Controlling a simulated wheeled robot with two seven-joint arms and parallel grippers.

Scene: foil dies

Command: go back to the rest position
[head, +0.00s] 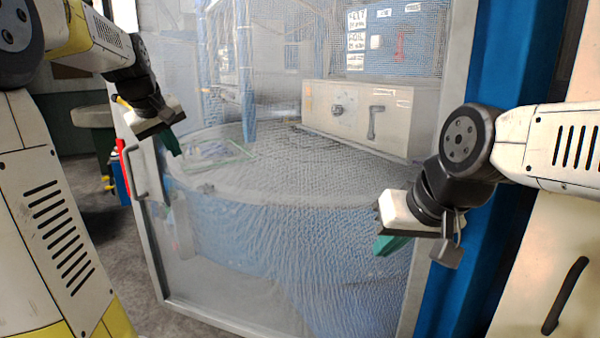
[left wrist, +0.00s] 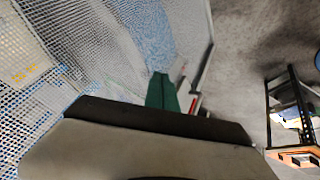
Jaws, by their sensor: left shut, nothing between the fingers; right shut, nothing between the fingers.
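My left gripper (head: 172,146) is at the upper left of the head view, in front of the mesh door near its left edge. Its green fingers are shut with nothing between them. They also show in the left wrist view (left wrist: 162,92), pointing at the mesh and the door's edge. My right gripper (head: 388,246) is at the right of the head view, in front of the door's right part. Its green fingers are shut and empty, pointing down and left. Neither gripper visibly holds the door handle (head: 138,172).
A framed mesh door (head: 270,290) stands shut-looking across the middle, with a round blue-sided table (head: 290,235) and a beige cabinet (head: 390,115) behind it. A blue post (head: 470,270) stands at right. A dark rack (left wrist: 290,105) shows in the left wrist view. Grey floor lies at left.

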